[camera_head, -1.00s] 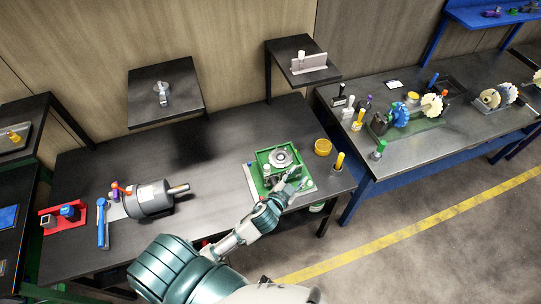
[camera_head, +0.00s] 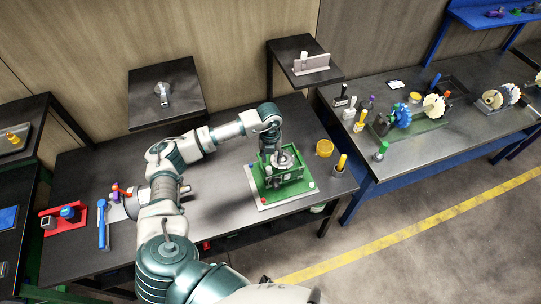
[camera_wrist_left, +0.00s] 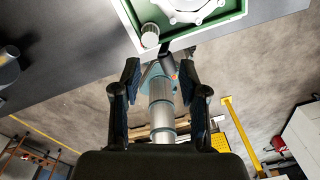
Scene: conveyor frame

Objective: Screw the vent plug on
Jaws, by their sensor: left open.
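The green housing (camera_head: 289,176) with a round grey metal flange (camera_head: 286,158) stands on a pale board at the right of the dark bench. In the left wrist view the green housing (camera_wrist_left: 238,21) and its pale round part (camera_wrist_left: 190,8) show at the top edge. A small ribbed light cap (camera_wrist_left: 150,36), possibly the vent plug, sits at the near corner. My left gripper (camera_head: 270,150) is at the back-left side of the housing, pointing down. Its fingers (camera_wrist_left: 160,88) are apart with nothing held between them. My right gripper is not in view.
A grey motor (camera_head: 160,190), partly hidden by my arm, lies left of the housing. A yellow cup (camera_head: 324,148) and yellow-handled tool (camera_head: 341,165) stand right of the housing.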

